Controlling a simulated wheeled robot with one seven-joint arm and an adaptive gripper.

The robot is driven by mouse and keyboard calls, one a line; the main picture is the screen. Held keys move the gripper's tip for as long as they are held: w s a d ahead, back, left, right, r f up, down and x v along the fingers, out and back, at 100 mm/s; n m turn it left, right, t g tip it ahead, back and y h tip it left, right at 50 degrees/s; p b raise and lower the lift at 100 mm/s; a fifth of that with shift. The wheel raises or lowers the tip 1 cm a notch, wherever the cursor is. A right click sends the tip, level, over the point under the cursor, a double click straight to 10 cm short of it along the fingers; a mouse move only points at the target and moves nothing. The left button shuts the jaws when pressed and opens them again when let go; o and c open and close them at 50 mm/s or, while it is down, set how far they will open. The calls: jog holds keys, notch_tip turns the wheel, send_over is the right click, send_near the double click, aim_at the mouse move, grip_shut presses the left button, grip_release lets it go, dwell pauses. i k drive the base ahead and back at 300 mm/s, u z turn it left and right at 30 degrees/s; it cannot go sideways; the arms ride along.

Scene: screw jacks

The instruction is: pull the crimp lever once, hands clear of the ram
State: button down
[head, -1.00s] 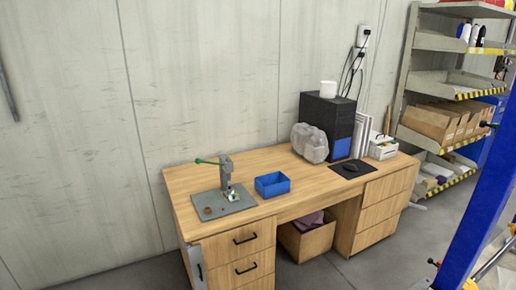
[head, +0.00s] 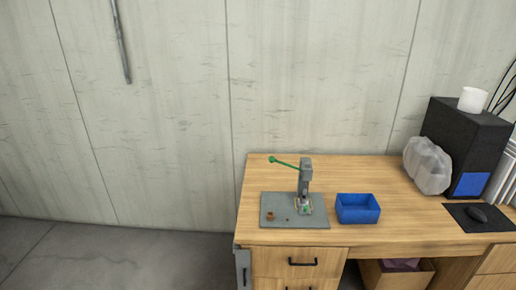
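A small grey press (head: 306,178) stands upright on a grey base plate (head: 275,215) at the left end of a wooden desk. Its green crimp lever (head: 284,164) sticks out to the left from near the top, sloping slightly up to a round green knob (head: 271,159). At the press's foot are a small green and pale part (head: 305,207), too small to make out, and the ram area, also unclear. A small brown-orange piece (head: 270,216) sits on the plate's left side. My gripper is not in view.
A blue bin (head: 358,208) stands just right of the plate on the desk (head: 400,235). Farther right are a clear plastic bundle (head: 427,165), a black computer tower (head: 460,138) and a mouse on a pad (head: 465,214). The floor (head: 120,260) left of the desk is clear.

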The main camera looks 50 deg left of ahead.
aim_at(272, 159)
jog(key=u, duration=0.75)
jog(key=i, duration=0.7)
jog(key=u, duration=0.75)
